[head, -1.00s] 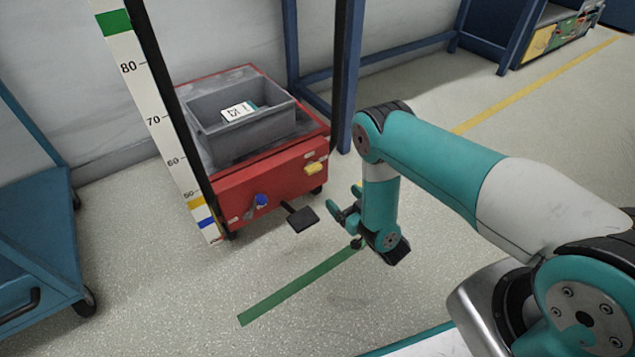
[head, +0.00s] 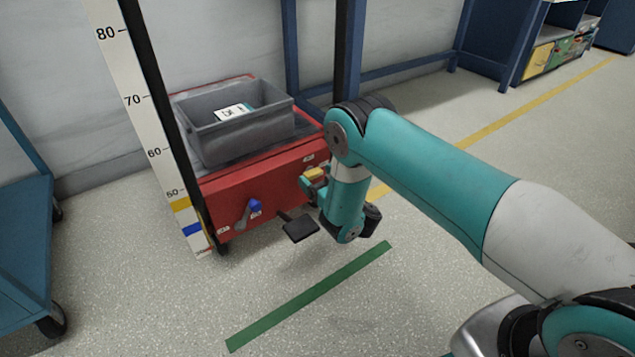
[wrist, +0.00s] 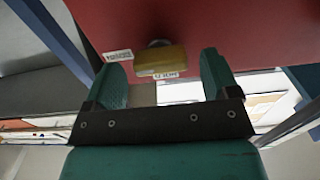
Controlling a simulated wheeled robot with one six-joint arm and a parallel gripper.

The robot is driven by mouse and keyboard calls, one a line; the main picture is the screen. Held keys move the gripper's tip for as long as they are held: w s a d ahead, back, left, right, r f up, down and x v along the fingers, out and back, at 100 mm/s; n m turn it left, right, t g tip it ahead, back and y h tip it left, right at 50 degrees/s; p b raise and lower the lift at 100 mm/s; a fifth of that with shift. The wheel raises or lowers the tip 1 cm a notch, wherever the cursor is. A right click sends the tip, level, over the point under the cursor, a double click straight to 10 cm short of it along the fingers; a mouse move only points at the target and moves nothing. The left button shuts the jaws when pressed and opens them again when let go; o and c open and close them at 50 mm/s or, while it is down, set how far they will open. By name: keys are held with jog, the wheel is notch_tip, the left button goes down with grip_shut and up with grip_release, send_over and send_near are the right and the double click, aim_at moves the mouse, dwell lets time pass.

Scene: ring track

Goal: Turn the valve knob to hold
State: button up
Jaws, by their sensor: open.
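The yellow valve knob (head: 315,174) is on the right part of the red cart's front face. In the wrist view the knob (wrist: 161,60) is a bar lying nearly level, with a white label reading HOLD (wrist: 166,75) upside down beside it. A second white label (wrist: 118,56) is to its left; its word is hard to read. My gripper (head: 306,193) is open at the front face, close to the knob. In the wrist view its green fingers (wrist: 163,72) stand on both sides of the knob, with gaps; no contact shows.
The red cart (head: 238,187) carries a grey bin (head: 240,137). A blue knob with a grey lever (head: 247,211) is left on its face, and a black pedal (head: 300,229) juts out below. A scale post (head: 150,130) stands left. Floor in front is clear.

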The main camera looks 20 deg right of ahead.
jog(key=shift+w, duration=0.15)
jog(key=c, duration=0.9)
